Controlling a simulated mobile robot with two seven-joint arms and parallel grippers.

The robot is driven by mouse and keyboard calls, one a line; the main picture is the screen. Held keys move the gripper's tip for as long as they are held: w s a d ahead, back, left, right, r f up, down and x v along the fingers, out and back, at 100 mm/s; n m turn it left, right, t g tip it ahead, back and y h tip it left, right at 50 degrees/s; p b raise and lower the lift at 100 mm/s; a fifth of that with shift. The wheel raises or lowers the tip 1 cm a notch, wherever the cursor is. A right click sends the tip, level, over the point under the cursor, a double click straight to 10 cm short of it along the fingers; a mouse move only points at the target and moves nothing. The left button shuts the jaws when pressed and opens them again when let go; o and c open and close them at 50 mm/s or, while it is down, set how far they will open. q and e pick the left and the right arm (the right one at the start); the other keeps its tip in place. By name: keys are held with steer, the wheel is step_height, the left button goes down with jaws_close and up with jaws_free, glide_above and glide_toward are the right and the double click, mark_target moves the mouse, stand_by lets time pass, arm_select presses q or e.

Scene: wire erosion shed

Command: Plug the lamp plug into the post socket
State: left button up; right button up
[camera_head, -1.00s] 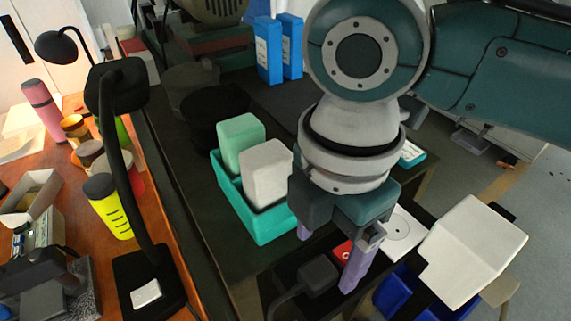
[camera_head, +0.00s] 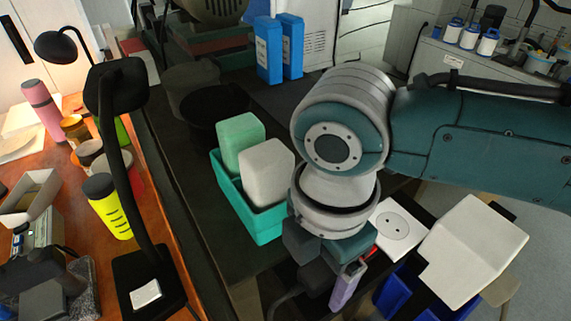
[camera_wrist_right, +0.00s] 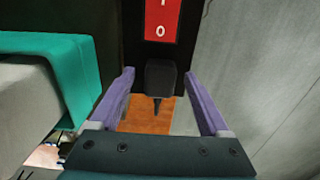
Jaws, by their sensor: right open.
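The black lamp plug (camera_head: 317,274) stands low beside the dark bench in the head view, its cord curving down and left. It also shows in the right wrist view (camera_wrist_right: 161,78), between the two purple fingers with visible gaps on both sides. My right gripper (camera_head: 328,288) is open, pointing down around the plug; its near finger shows and the other is hidden. The post socket (camera_head: 393,226), a white plate with a round recess, faces up to the right of my gripper. A black desk lamp (camera_head: 113,165) stands at left. My left gripper is not in view.
A teal bin (camera_head: 262,228) with a green and a white block stands close left of my wrist. A red switch (camera_wrist_right: 161,20) sits behind the plug in the wrist view. A white box (camera_head: 472,252) and blue bins (camera_head: 398,292) lie right of the socket.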

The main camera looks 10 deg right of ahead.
mark_target(319, 270)
jaws_close()
stand_by(0.5)
step_height(319, 270, up, 20)
steer(key=p, duration=0.2)
stand_by(0.4)
